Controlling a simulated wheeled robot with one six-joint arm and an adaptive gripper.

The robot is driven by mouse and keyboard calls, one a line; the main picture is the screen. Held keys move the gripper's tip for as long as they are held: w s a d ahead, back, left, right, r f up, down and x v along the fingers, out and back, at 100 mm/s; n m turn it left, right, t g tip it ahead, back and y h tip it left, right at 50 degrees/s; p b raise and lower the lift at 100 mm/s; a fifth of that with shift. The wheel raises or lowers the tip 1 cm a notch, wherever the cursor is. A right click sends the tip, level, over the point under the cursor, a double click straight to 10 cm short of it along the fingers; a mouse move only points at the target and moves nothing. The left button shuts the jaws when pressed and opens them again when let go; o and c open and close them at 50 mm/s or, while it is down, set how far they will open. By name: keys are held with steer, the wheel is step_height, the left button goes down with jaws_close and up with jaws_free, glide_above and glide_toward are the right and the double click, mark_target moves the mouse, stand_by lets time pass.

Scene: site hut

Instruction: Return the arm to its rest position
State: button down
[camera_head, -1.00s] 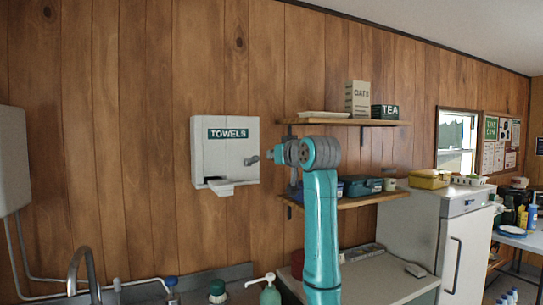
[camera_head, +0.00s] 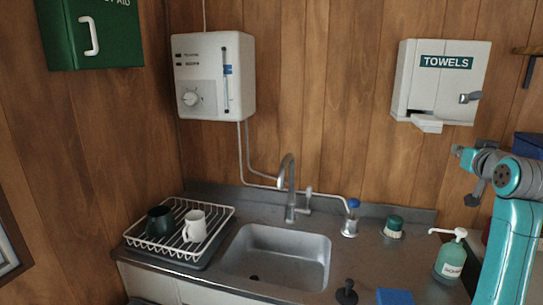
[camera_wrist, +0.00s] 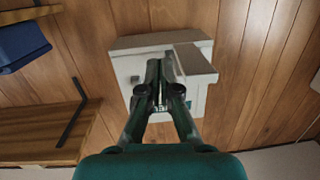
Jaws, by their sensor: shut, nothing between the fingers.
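My arm (camera_head: 512,235) stands at the right edge of the head view, teal with a grey joint at its top, to the right of and below the white towel dispenser (camera_head: 408,82). In the wrist view my gripper (camera_wrist: 161,68) is shut and empty, its two dark fingers together. They point towards the dispenser, which shows in the wrist view (camera_wrist: 128,66) behind the fingertips; whether they touch it I cannot tell. My fingers are not clear in the head view.
Below are a sink (camera_head: 258,262), tap (camera_head: 287,180), dish rack (camera_head: 150,252) with two mugs, and green soap bottle (camera_head: 450,262) near my arm. A white water heater (camera_head: 215,75) and green first-aid box (camera_head: 65,40) hang left. A shelf (camera_wrist: 40,135) shows in the wrist view.

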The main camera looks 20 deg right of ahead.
steer(key=s+a+f, duration=0.1)
steer(key=a+f, duration=0.5)
steer(key=f, duration=0.4)
steer(key=s+a+f+y, duration=0.1)
steer(key=a+f, duration=0.6)
steer(key=f, duration=0.4)
steer(key=s+a+f+y, duration=0.1)
steer(key=a+f, duration=0.5)
steer(key=f, duration=0.5)
steer(key=shift+a+f+n, duration=0.15)
steer(key=shift+a+n, duration=0.1)
steer(key=shift+n, duration=0.15)
steer(key=s+a+f+n+y, duration=0.2)
steer(key=s+a+f, duration=1.1)
steer(key=s+a, duration=0.2)
steer(key=s+a+r+n+y, duration=0.1)
steer(key=s+a, duration=0.2)
steer(key=s, duration=0.6)
steer(key=s+a+r+n+y, duration=0.1)
steer(key=s+a, duration=0.3)
steer(key=s, duration=0.6)
steer(key=s+a+r+n+y, duration=0.1)
steer(key=s+a, duration=0.3)
steer(key=s, duration=0.5)
steer(key=shift+s+r+y, duration=0.2)
steer(key=shift+r+y, duration=0.05)
steer(key=shift+y, duration=0.15)
